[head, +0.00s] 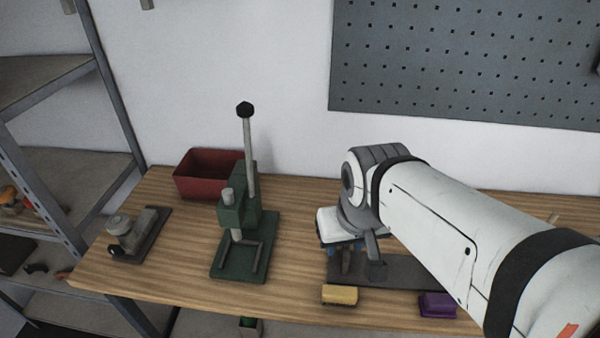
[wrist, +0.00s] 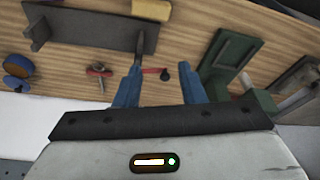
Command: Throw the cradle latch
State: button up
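My gripper (wrist: 160,74) is open, its two blue fingers apart and nothing held between them. A dark grey base plate with upright end walls (wrist: 90,30), likely the cradle, lies just beyond the fingers; one wall is near the left finger. In the head view my gripper (head: 341,246) is over the left end of this dark plate (head: 405,269). My arm hides much of it there, and I cannot see the lever. Whether the fingers touch anything is unclear.
A green press (head: 240,215) with a tall lever stands left of my gripper. A red bin (head: 208,173) and a grey device (head: 135,233) are farther left. A yellow block (head: 340,294) and a purple block (head: 438,305) lie near the front edge. A red-handled metal piece (wrist: 98,72) is beside the left finger.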

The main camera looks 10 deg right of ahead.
jog(key=shift+o, duration=0.7)
jog(key=shift+a, duration=0.1)
jog(key=w+f+n+g, duration=0.1)
jog(key=w+n, duration=0.1)
jog(key=w, duration=0.2)
jog(key=w+f+n+g, duration=0.1)
jog(key=w+n, duration=0.2)
jog(key=w, duration=0.2)
jog(key=w+f+n+g+b, duration=0.1)
jog(key=w+n, duration=0.2)
jog(key=w, duration=0.1)
jog(key=shift+w+f, duration=0.2)
jog(key=shift+w, duration=0.1)
jog(key=shift+w+f, duration=0.2)
jog(key=shift+w, duration=0.1)
jog(key=shift+w+f+n, duration=0.15)
jog(key=shift+f+n, duration=0.1)
jog(key=shift+n, duration=0.05)
notch_tip(320, 180, down, 7)
jog(key=shift+f+p, duration=0.15)
jog(key=shift+p, duration=0.2)
jog(key=shift+c, duration=0.5)
grip_shut()
